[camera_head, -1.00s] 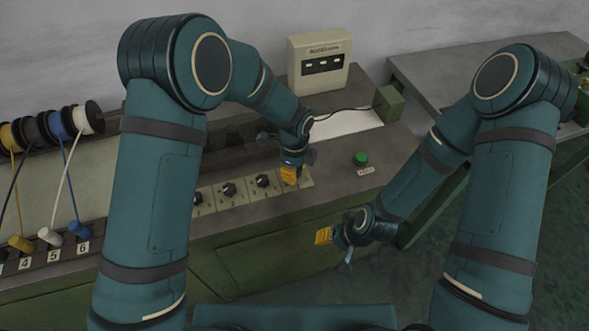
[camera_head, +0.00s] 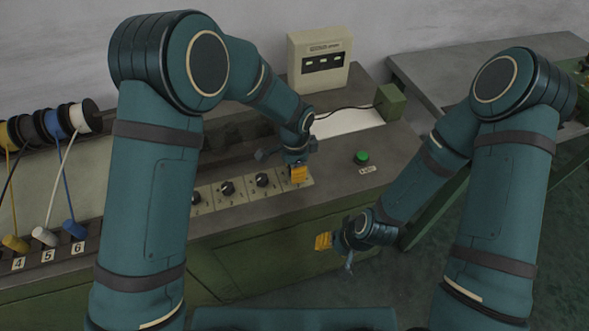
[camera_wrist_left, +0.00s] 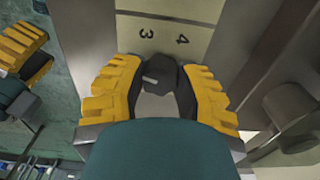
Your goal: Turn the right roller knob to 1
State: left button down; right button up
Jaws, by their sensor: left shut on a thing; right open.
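The right roller knob is a dark knob (camera_wrist_left: 160,77) with a light pointer mark, at the right end of the row of knobs. In the left wrist view it sits between the yellow fingers of my left gripper (camera_wrist_left: 165,90), which is shut on it. The panel (camera_wrist_left: 160,35) shows the digits 3 and 4 beyond the knob; its other digits are hidden. In the head view my left gripper (camera_head: 299,174) covers this knob. My right gripper (camera_head: 324,241) hangs open and empty in front of the machine.
More knobs (camera_head: 262,180) stand in the row to the left. A green button (camera_head: 361,158) is to the right of my left gripper. A cream display box (camera_head: 320,62) stands behind. Wire spools (camera_head: 58,121) are at the far left.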

pick_arm(q)
jog(key=n, duration=0.3)
jog(key=shift+n, duration=0.4)
jog(key=n, duration=0.3)
jog(key=shift+n+b, duration=0.3)
jog(key=shift+b, duration=0.05)
jog(key=n, duration=0.3)
jog(key=shift+n, duration=0.3)
jog(key=shift+n+p, duration=0.3)
jog(key=shift+n, duration=1.8)
jog(key=c, duration=0.6)
grip_release()
